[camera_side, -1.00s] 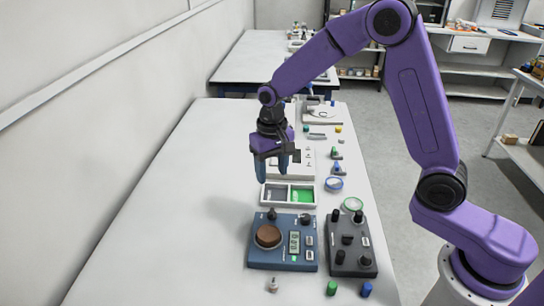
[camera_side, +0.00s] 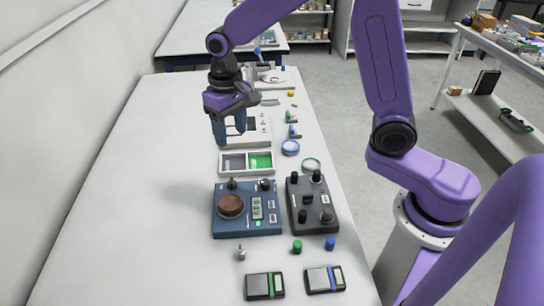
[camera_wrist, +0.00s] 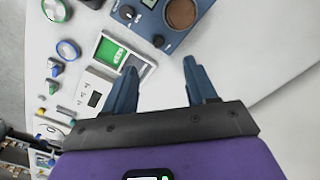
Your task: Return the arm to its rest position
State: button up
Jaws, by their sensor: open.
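My purple arm reaches over the white table from the right in the side view. My gripper (camera_side: 229,138) has blue fingers that point down and stand apart with nothing between them. It hangs above the table, to the left of a white device and behind the two-part tray.
A tray with grey and green compartments (camera_side: 246,152) lies near the gripper. In front are a blue scale with a brown disc (camera_side: 247,230), a dark knob box (camera_side: 315,207) and two small scales (camera_side: 264,286). The table's left side (camera_side: 120,190) is clear.

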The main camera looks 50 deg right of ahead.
jog(key=s+d+n, duration=0.2)
jog(key=s+n, duration=0.2)
jog(key=s, duration=0.5)
jog(key=s+d+r+n, duration=0.1)
jog(key=s+d+n, duration=0.2)
jog(key=s, duration=0.6)
jog(key=s+d+r+n, duration=0.1)
jog(key=s+n, duration=0.4)
jog(key=s, duration=0.5)
jog(key=shift+d, duration=0.75)
